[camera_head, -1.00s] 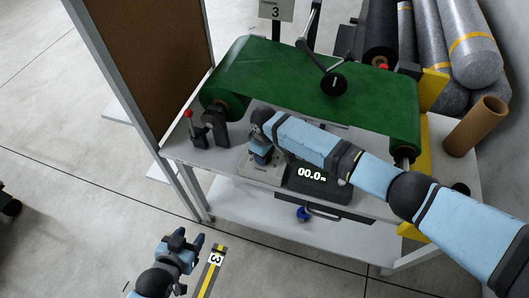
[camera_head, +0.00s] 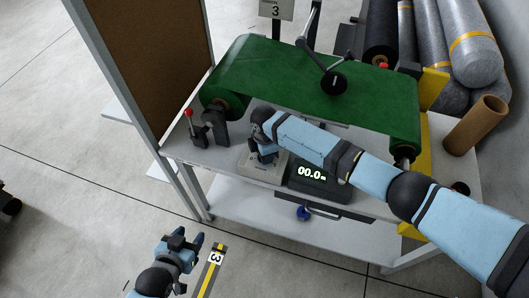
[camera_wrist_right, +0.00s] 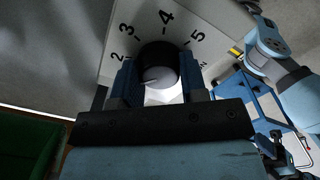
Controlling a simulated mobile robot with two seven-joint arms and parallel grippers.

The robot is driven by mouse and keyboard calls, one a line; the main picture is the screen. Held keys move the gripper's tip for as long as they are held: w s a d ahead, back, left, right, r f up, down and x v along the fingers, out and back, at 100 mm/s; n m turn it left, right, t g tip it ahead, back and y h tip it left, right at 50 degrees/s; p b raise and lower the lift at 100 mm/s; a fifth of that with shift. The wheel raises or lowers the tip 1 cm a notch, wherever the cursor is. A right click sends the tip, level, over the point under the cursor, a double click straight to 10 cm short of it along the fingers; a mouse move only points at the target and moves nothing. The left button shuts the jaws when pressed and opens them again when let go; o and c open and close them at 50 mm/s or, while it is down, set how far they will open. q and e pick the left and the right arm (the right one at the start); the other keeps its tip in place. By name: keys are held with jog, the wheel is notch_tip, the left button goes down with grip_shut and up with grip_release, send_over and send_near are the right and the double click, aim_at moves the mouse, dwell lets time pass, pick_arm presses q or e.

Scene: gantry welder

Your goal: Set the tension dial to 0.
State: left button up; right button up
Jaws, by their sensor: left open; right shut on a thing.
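The tension dial (camera_wrist_right: 158,65) is a black round knob on a pale panel (camera_wrist_right: 120,60) marked with numbers; 2, 3, 4 and 5 show. A light line on the knob's face points to the lower left, away from 4; the number it points at is hidden. My right gripper (camera_wrist_right: 160,85) is shut on the dial, one blue finger on each side. In the head view my right gripper (camera_head: 265,155) reaches down onto the panel box (camera_head: 257,172) and hides the knob. My left gripper (camera_head: 192,246) is open and empty, low over the floor.
A display (camera_head: 311,174) reading 00.0 stands right of the panel box. A red-tipped lever (camera_head: 190,115) is left of it. The green belt (camera_head: 320,85) lies behind. A blue knob (camera_head: 303,213) sits below the table's front edge.

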jog(key=n+b, duration=0.1)
jog(key=n, duration=0.5)
jog(key=shift+n, duration=0.3)
jog(key=n+b, duration=0.1)
jog(key=n, duration=0.4)
jog(key=shift+n+b, duration=0.35)
jog(key=shift+n, duration=0.05)
jog(key=o, duration=0.9)
notch_tip(320, 180, up, 14)
jog(key=shift+f+b, duration=0.1)
jog(key=shift+b, duration=0.55)
